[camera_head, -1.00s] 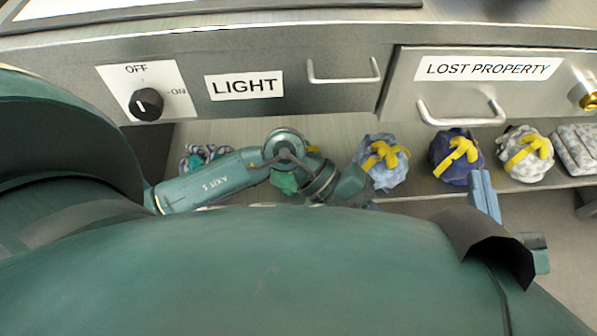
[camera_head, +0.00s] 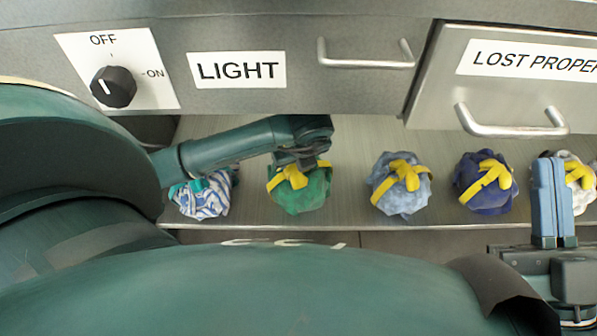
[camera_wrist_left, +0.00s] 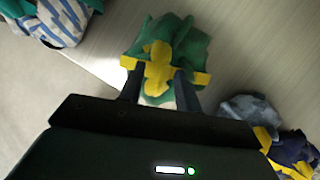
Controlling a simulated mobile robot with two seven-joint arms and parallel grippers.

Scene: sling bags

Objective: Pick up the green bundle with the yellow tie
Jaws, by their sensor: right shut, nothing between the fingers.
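The green bundle (camera_head: 302,192) with its yellow tie (camera_head: 291,176) sits on the shelf, second from the left. In the left wrist view the green bundle (camera_wrist_left: 184,47) lies just ahead of my left gripper (camera_wrist_left: 160,88). Its two fingers are apart, with the yellow knot (camera_wrist_left: 158,67) showing between their tips; I cannot tell whether they touch it. In the head view my left arm reaches in above the bundle's back side, and its fingers are mostly hidden. My right gripper (camera_head: 552,165) is shut and empty at the right, in front of the white bundle.
A blue-and-white striped bundle (camera_head: 204,196) stands left of the green one. Light blue (camera_head: 402,190), dark blue (camera_head: 482,184) and white (camera_head: 583,186) bundles with yellow ties stand to the right. Drawer handles (camera_head: 366,62) and a light knob (camera_head: 113,87) are above the shelf (camera_head: 345,200).

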